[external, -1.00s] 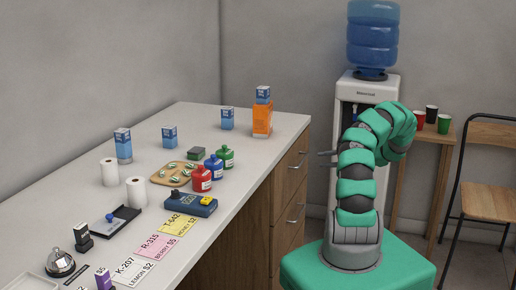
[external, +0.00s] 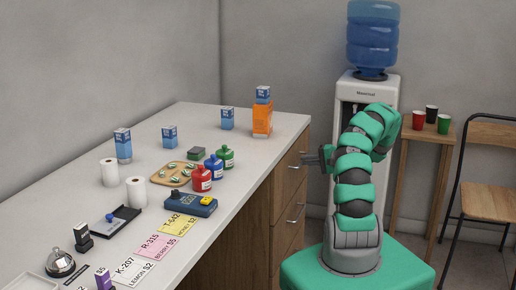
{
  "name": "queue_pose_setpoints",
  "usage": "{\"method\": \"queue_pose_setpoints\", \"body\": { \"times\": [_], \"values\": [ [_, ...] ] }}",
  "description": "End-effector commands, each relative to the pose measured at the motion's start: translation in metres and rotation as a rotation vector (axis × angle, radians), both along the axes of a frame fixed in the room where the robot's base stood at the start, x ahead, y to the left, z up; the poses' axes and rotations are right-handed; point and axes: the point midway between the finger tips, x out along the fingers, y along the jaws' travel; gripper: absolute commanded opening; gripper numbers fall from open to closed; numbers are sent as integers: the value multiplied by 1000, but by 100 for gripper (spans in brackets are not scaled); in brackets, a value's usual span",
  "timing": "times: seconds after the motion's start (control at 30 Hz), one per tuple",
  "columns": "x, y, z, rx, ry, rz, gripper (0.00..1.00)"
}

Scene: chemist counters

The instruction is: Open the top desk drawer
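The top desk drawer (external: 290,162) is in the wooden drawer stack at the far right end of the counter. It looks shut, with its front flush with the stack. Its metal handle (external: 297,170) shows on the front. My gripper (external: 306,160) points left at the drawer front, close to the handle and at about its height. I cannot tell whether it touches the handle. The fingers are small and dark here, so whether they are open or shut is unclear.
A lower drawer with a handle (external: 296,213) sits below. The counter top (external: 205,120) holds bottles, cartons, rolls and price cards. A water cooler (external: 367,88) stands behind my arm. A small table with cups (external: 431,114) and a chair (external: 490,205) are at right.

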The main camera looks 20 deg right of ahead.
Motion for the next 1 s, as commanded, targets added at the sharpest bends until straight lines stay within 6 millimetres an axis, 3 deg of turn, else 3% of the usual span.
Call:
{"method": "queue_pose_setpoints", "body": {
  "times": [0.27, 0.47, 1.0],
  "values": [
    [-3, -3, -1, -2, 2, 0, 0],
    [-18, -19, -2, -3, 4, -4, 0],
    [-118, -118, -5, -3, 8, -3, 0]
  ]
}}
